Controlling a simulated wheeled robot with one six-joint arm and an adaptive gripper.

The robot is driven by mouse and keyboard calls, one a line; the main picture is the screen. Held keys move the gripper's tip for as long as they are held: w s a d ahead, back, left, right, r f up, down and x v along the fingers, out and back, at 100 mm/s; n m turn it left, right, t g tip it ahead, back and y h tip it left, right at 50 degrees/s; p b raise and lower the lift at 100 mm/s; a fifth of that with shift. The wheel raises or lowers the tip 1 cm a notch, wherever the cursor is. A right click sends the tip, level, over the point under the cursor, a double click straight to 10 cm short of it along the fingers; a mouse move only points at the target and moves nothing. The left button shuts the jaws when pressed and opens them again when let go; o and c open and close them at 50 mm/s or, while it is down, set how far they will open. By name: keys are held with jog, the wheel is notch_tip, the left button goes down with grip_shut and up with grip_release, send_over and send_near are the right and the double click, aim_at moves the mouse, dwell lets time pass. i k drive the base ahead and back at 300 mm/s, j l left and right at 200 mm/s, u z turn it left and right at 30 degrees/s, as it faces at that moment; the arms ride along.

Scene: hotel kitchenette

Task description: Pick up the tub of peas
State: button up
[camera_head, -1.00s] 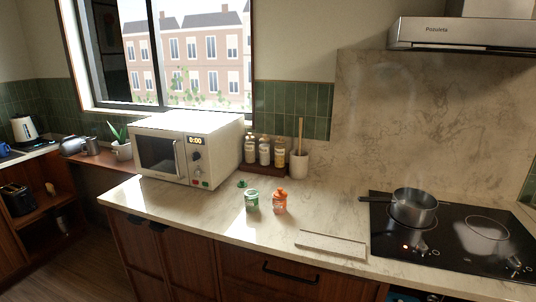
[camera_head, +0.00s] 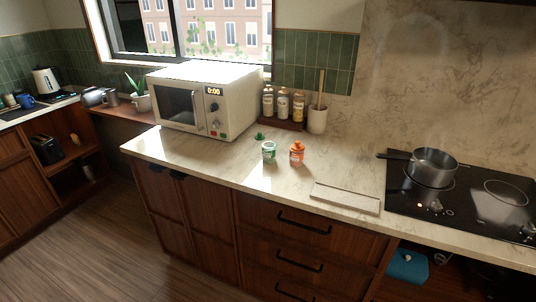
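A small green tub with a pale label (camera_head: 269,152), which looks like the tub of peas, stands upright on the marble counter (camera_head: 210,158) in front of the microwave's right side. An orange container (camera_head: 297,154) stands just to its right, a small gap between them. A small green item (camera_head: 259,136) lies behind the green tub; it is too small to tell what it is. My gripper is not in view.
A white microwave (camera_head: 206,98) stands left behind the tub. Bottles on a rack (camera_head: 283,123) and a utensil crock (camera_head: 317,120) are behind. A flat tray (camera_head: 345,198) lies right, then a pot (camera_head: 432,166) on the hob (camera_head: 460,208). Counter in front of the tub is clear.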

aim_at(269, 147)
jog(key=i+j, duration=0.1)
jog(key=i, duration=0.45)
jog(key=i+j, duration=0.1)
jog(key=i, duration=0.5)
